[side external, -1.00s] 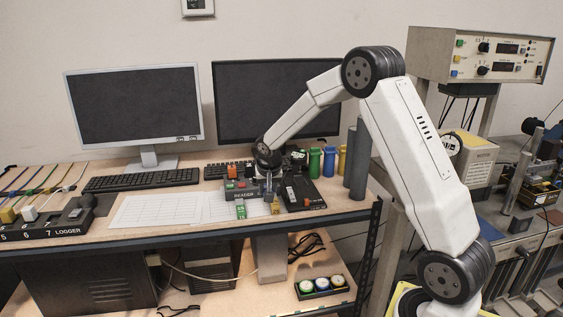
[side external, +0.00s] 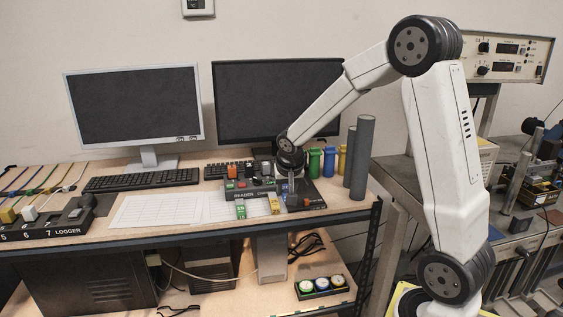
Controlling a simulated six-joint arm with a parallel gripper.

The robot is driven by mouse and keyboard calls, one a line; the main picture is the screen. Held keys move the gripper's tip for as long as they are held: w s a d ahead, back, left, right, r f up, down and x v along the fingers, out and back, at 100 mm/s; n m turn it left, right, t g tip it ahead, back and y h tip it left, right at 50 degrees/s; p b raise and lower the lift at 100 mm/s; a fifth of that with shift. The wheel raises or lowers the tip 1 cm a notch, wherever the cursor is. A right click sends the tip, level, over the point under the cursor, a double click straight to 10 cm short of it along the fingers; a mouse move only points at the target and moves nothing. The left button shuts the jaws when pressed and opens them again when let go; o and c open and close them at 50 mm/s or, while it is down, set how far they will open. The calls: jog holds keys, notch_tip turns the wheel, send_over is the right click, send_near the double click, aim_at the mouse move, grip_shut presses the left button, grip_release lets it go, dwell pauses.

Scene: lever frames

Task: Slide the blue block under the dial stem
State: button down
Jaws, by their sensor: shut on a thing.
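My gripper (side external: 292,191) points down at the black plate (side external: 313,205) near the right end of the desk. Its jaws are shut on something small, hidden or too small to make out. I cannot tell whether this is the blue block; no blue block shows clearly. I cannot make out the dial stem either. My wrist covers part of the area behind the plate. I cannot tell whether the held thing touches the plate.
Left of my gripper are the reader box (side external: 247,192), a green piece (side external: 240,210) and a yellow piece (side external: 275,204). Behind stand blue (side external: 314,161), green and yellow holders and a grey cylinder (side external: 361,158). White sheets (side external: 160,210) cover clear desk to the left.

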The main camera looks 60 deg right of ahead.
dwell(0.5)
jog(key=w+d+f, duration=0.2)
jog(key=w+d, duration=0.1)
jog(key=d, duration=0.6)
send_near(303, 187)
jog(key=shift+s+a+r+n, duration=0.35)
jog(key=shift+s+a, duration=0.15)
jog(key=shift+s, duration=0.2)
jog(key=shift+f, duration=0.2)
jog(key=shift+f, duration=3.15)
jog(key=shift+w+d, duration=1.6)
jog(key=shift+f, duration=0.15)
